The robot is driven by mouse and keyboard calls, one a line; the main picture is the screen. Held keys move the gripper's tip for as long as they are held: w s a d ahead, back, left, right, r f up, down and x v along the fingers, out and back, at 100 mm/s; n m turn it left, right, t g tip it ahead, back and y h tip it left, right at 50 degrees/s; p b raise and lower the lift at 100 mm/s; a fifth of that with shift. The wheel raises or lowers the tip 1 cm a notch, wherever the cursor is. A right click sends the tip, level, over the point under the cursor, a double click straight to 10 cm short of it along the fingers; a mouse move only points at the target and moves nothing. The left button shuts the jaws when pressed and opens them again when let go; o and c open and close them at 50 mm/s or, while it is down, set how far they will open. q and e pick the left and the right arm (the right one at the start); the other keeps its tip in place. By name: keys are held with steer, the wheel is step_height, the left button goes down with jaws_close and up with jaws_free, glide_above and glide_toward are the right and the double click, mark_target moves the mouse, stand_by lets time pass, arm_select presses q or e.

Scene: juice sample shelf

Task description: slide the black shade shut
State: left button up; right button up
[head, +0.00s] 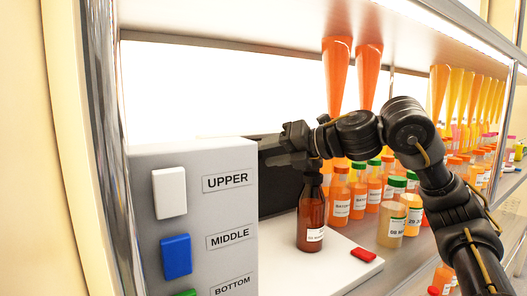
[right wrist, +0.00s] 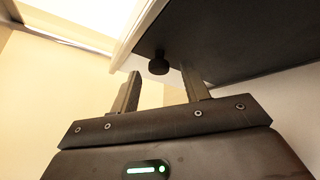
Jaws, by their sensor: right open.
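The black shade (head: 275,192) is a dark panel standing behind the grey switch box in the head view; part of it is hidden by the box, my right arm and a bottle. In the right wrist view the shade (right wrist: 235,38) fills the upper right, with a small round black knob (right wrist: 158,64) near its pale edge. My right gripper (head: 290,136) is at the shade's upper part. In the right wrist view its two fingers (right wrist: 160,73) are apart and empty, with the knob in line between their tips; I cannot tell if they touch it. My left gripper is not in view.
The grey box (head: 215,240) has a white switch (head: 169,192) and a blue switch (head: 176,256), labelled UPPER and MIDDLE. Several juice bottles (head: 391,224) crowd the shelf under orange funnels (head: 337,72).

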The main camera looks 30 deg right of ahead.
steer(key=shift+x, duration=0.95)
jaws_close()
